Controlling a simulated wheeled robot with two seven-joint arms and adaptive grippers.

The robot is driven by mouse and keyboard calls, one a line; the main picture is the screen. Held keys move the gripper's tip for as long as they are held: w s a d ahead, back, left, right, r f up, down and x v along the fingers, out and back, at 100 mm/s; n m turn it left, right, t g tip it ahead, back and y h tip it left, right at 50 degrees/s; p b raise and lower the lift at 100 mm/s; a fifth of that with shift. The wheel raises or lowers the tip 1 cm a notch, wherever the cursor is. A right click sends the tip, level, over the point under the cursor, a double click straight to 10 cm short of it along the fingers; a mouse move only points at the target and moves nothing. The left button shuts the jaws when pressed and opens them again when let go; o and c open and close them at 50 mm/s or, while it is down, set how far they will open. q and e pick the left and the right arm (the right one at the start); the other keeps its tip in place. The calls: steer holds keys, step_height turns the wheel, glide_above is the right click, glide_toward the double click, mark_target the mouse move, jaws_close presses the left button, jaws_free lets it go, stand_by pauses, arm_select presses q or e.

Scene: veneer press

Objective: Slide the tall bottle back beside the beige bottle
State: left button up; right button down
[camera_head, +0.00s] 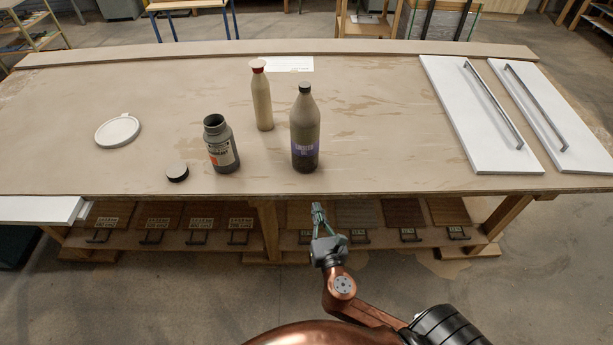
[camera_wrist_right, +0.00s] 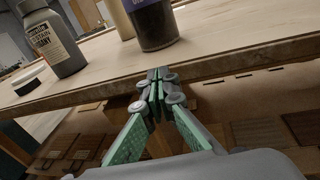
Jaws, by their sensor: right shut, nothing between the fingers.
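The tall bottle (camera_head: 305,130) is dark-capped, with a purple label and a dark lower part. It stands upright near the front of the table, and its base shows in the right wrist view (camera_wrist_right: 154,25). The beige bottle (camera_head: 261,97) with a red cap stands upright behind it and to the left, with a gap between them. My right gripper (camera_head: 317,206) is shut and empty, in front of the table's front edge and apart from the tall bottle. Its fingertips (camera_wrist_right: 158,75) meet just below the bottle in the wrist view. My left gripper is not in view.
An open grey bottle (camera_head: 221,146) stands left of the tall bottle, with a black cap (camera_head: 177,171) beside it. A white lid (camera_head: 117,131) lies further left. Two white panels with handles (camera_head: 481,112) lie at right. The table (camera_head: 380,120) is clear right of the tall bottle.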

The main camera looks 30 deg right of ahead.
mark_target(307, 165)
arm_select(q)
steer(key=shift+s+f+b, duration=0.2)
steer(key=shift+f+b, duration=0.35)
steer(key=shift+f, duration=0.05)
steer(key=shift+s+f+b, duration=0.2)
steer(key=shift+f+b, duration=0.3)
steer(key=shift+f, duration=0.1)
arm_select(e)
steer(key=shift+n+t, duration=0.4)
steer(key=w+d+r, duration=0.1)
steer(key=w, duration=0.3)
steer(key=w+d+r, duration=0.1)
steer(key=w+d, duration=0.1)
steer(key=w, duration=0.2)
steer(key=w+d+r, duration=0.1)
steer(key=w, duration=0.3)
steer(key=shift+w+d+r, duration=0.15)
steer(key=shift+d, duration=0.15)
